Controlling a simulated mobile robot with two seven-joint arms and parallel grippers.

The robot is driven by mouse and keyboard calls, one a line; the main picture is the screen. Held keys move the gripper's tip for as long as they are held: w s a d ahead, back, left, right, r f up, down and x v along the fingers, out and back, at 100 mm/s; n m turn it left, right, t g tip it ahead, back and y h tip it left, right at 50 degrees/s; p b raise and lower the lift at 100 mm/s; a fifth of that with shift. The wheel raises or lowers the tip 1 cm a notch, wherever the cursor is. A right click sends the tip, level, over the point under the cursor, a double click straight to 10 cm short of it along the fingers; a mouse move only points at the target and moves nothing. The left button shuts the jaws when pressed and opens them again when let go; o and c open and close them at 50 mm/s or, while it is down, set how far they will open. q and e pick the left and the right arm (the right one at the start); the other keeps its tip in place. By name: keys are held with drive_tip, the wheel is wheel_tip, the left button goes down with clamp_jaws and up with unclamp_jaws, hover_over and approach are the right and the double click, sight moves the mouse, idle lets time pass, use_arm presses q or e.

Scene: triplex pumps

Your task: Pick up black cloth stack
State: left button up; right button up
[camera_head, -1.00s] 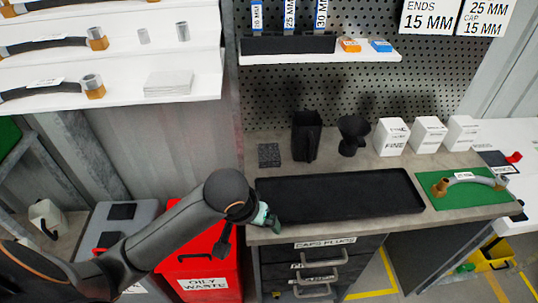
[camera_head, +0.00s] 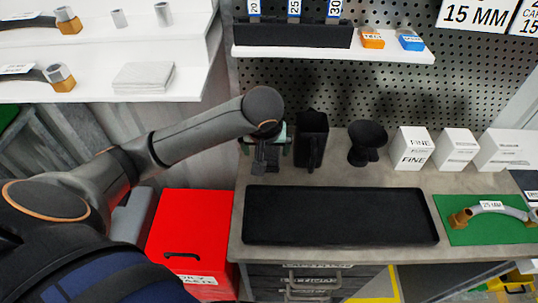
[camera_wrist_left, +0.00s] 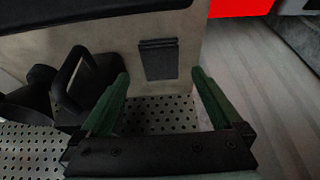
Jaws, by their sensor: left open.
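The black cloth stack (camera_wrist_left: 158,58) is a small, dark, layered square lying on the grey worktop. In the left wrist view it sits just beyond the fingertips, between their lines. My left gripper (camera_wrist_left: 160,76) is open with its green fingers on either side and nothing between them. In the head view my left gripper (camera_head: 265,152) hangs over the back left of the worktop and largely hides the stack. Contact with the stack cannot be told. My right gripper is out of view.
A black jug (camera_head: 312,140) stands close to the right of my left gripper, with a black funnel (camera_head: 367,143) beyond. A black tray (camera_head: 340,216) lies in front. White boxes (camera_head: 412,148) stand further right. A shelf (camera_head: 335,53) overhangs the back, and a red bin (camera_head: 190,235) stands left.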

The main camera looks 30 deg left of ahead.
sight(267, 159)
use_arm(q)
drive_tip(key=x, duration=0.8)
drive_tip(key=shift+f, duration=0.15)
drive_tip(key=c, duration=1.1)
